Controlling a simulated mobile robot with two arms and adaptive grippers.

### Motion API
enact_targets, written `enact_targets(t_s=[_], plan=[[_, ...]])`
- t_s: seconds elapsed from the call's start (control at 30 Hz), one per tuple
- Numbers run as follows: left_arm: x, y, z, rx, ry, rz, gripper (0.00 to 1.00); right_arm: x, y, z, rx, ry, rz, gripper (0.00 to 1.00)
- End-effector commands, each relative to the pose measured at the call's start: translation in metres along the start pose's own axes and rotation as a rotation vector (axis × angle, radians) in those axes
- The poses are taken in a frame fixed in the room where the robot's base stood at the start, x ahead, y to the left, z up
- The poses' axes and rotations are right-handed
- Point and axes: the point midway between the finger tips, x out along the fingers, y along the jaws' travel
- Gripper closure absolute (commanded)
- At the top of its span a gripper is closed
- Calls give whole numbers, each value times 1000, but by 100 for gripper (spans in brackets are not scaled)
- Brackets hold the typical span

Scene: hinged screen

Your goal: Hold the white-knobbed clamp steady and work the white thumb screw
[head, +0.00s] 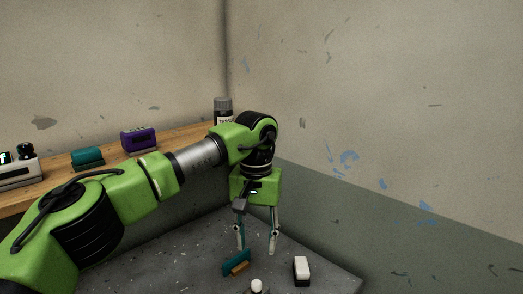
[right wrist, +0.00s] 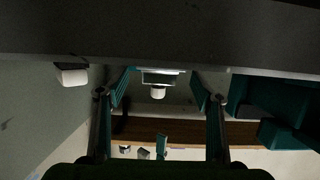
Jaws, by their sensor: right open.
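A small white knob (head: 256,286) shows at the bottom edge of the head view, with its base cut off. In the right wrist view, a white knob (right wrist: 158,93) on a teal-and-grey part lies between the fingers of my right gripper (right wrist: 158,97); I see no contact. That gripper is open and empty, and outside the head view. My left gripper (head: 257,247) points down with its fingers apart, empty, behind the knob and the teal-and-orange block (head: 237,263). I cannot tell which white part is the clamp knob and which the thumb screw.
A white block with a dark end (head: 302,270) stands on the grey tabletop (head: 325,277), right of the knob. A wooden shelf (head: 110,158) at the back holds a purple box (head: 139,139), a teal item (head: 88,157) and a dark can (head: 223,110).

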Motion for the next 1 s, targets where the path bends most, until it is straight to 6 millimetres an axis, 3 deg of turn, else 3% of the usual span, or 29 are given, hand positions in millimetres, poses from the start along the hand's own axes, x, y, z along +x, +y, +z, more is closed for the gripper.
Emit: enact_targets(t_s=[0.2, 0.4, 0.6, 1.0], plan=[[0, 0, 0, 0, 0, 0, 60, -47, 0, 2, -2, -4, 1, 40], [0, 0, 0, 0, 0, 0, 60, -78, 0, 2, -1, -3, 1, 40], [0, 0, 0, 0, 0, 0, 60, -92, 0, 0, -1, 0, 0, 40], [-3, 0, 0, 0, 0, 0, 60, -94, 0, -3, -1, 1, -1, 40]])
